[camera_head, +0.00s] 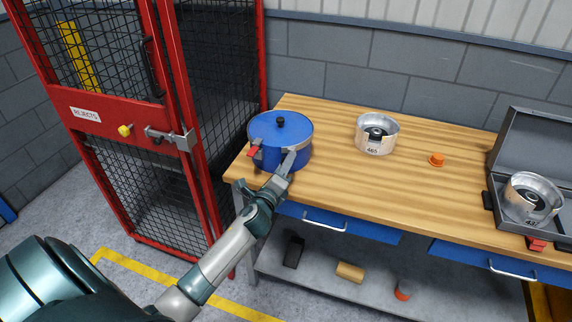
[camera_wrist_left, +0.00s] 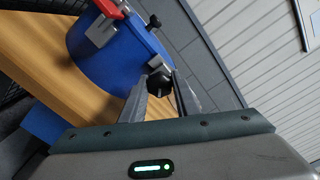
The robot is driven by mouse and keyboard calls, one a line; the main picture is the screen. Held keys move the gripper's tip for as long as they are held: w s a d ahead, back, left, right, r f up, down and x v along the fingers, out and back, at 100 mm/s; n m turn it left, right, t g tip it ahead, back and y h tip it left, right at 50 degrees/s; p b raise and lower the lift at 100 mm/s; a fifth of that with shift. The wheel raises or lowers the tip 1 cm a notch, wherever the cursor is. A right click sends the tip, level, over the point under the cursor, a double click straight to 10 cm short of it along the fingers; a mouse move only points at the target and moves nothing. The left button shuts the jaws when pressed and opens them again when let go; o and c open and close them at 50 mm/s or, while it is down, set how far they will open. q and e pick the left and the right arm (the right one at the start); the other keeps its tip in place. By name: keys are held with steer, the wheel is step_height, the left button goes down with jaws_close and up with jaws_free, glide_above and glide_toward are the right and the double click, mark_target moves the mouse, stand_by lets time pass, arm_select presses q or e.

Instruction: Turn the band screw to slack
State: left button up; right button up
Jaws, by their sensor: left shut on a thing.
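A blue drum (camera_head: 265,157) with a blue lid and a black lid knob (camera_head: 280,121) stands upright at the left end of the wooden bench. A grey band runs round its rim, with a red lever (camera_head: 254,151) at the front left. My left gripper (camera_head: 290,161) reaches the drum's front right side. In the left wrist view the fingers (camera_wrist_left: 161,92) are shut on a small black knob, which I take for the band screw (camera_wrist_left: 158,80), beside the blue wall (camera_wrist_left: 110,60). The fingers hide part of it. My right gripper is not in view.
On the bench (camera_head: 330,180) stand a metal drum-shaped part (camera_head: 377,133), a small orange piece (camera_head: 437,160) and an open grey case (camera_head: 518,228) with another metal part (camera_head: 533,196). A red mesh cage (camera_head: 185,150) stands close at left. Loose items lie on the lower shelf (camera_head: 325,285).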

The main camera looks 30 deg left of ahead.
arm_select(q)
steer(key=n, duration=1)
steer(key=n+p, duration=0.1)
steer(key=n, duration=0.2)
steer(key=shift+n, duration=0.4)
steer(key=n+p, duration=0.1)
steer(key=n, duration=0.6)
steer(key=n+p, duration=0.1)
steer(key=n, duration=0.4)
steer(key=shift+n, duration=0.4)
steer(key=shift+f, duration=0.1)
steer(key=o, duration=1)
steer(key=shift+o, duration=0.2)
